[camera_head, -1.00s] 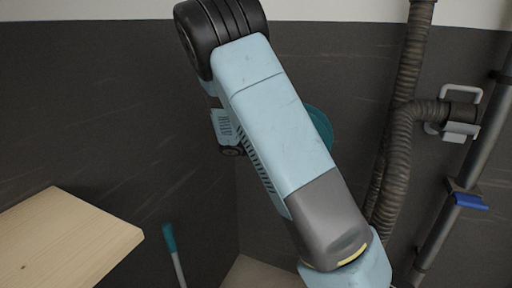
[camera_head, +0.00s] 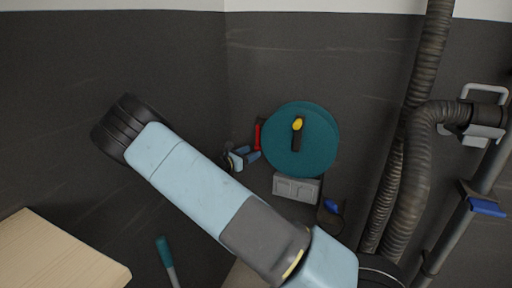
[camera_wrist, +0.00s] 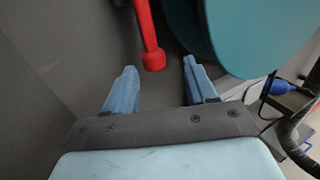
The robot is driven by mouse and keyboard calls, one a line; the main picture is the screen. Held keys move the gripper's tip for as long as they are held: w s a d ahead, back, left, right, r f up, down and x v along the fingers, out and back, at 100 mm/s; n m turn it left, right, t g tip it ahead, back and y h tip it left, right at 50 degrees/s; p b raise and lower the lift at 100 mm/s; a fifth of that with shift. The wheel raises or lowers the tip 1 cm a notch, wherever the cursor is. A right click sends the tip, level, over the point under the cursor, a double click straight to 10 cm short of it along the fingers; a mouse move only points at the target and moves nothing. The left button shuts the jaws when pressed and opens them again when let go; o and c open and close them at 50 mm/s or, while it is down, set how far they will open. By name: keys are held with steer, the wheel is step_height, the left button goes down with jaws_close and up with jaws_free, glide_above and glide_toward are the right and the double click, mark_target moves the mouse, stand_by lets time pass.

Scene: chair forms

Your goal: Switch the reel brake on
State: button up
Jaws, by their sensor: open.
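A teal reel (camera_head: 318,142) is mounted on the dark wall, with a black crank and yellow knob (camera_head: 297,125) on its face. A red lever (camera_head: 258,134) stands at the reel's left edge. In the wrist view the red lever (camera_wrist: 149,35) hangs down from the top, with its rounded end just beyond and between my fingers. The teal reel (camera_wrist: 250,35) fills the upper right there. My gripper (camera_wrist: 157,82) is open, with nothing between its light blue fingers. In the head view my gripper (camera_head: 247,156) is just below the red lever, partly hidden by my arm.
A grey box (camera_head: 297,188) sits on the wall under the reel. A blue plug (camera_head: 332,206) hangs right of it. Ribbed hoses (camera_head: 412,150) and a pipe (camera_head: 455,230) run down the right. A wooden top (camera_head: 55,255) is at lower left, beside a teal-handled tool (camera_head: 164,250).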

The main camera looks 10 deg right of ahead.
mark_target(258, 147)
steer(key=shift+w+d, duration=0.1)
steer(key=shift+w, duration=0.3)
steer(key=shift+x, duration=2.6)
steer(key=shift+w, duration=0.15)
steer(key=shift+c, duration=0.5)
jaws_close()
